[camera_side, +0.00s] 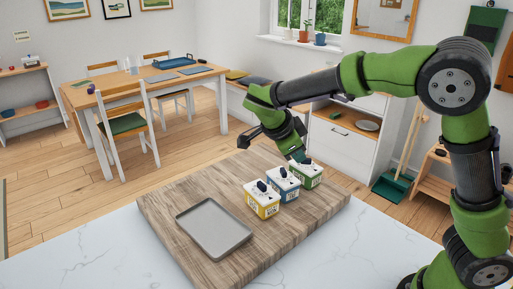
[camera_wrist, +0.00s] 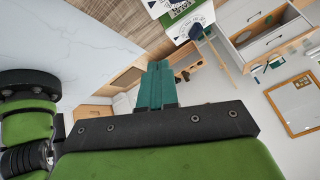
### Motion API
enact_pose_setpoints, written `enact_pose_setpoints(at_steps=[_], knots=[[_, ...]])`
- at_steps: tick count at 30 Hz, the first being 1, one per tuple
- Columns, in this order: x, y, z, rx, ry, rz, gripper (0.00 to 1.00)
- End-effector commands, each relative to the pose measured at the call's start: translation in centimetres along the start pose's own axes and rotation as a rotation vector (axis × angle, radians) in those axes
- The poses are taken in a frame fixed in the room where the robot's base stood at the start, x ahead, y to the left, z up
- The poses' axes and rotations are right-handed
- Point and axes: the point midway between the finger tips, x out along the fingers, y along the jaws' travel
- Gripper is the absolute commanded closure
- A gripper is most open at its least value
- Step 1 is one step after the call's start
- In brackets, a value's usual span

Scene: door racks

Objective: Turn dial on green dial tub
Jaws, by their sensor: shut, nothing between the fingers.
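The green dial tub (camera_side: 311,180) has a white lid and a green label. It is the farthest right of three tubs in a row on a wooden board. My gripper (camera_side: 299,158) is shut and empty, pointing down just above the tub's lid and partly covering it. In the wrist view the teal fingers (camera_wrist: 158,66) are together, and the green tub (camera_wrist: 180,12) is at the top edge, partly cut off. Its dark dial (camera_wrist: 197,30) shows right of and beyond the fingertips. I cannot tell whether the fingers touch the tub.
The blue tub (camera_side: 283,187) stands close beside the green one, and the yellow tub (camera_side: 262,206) is at the row's near end. A grey tray (camera_side: 213,229) lies on the board (camera_side: 165,212) to the left. The white counter (camera_side: 120,250) in front is clear.

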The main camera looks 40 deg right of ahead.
Motion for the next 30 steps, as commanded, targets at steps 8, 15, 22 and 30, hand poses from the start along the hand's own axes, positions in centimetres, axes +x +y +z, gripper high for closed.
enact_pose_setpoints(at_steps=[8,15,22,30], knots=[[0.7,-0.6,-0.3,0.276,0.007,-0.037,1.00],[3.6,-0.6,-0.4,0.288,0.011,-0.033,1.00],[8.6,-0.8,-0.5,0.287,0.011,-0.031,1.00],[11.7,-3.1,-1.1,0.290,0.007,-0.035,1.00]])
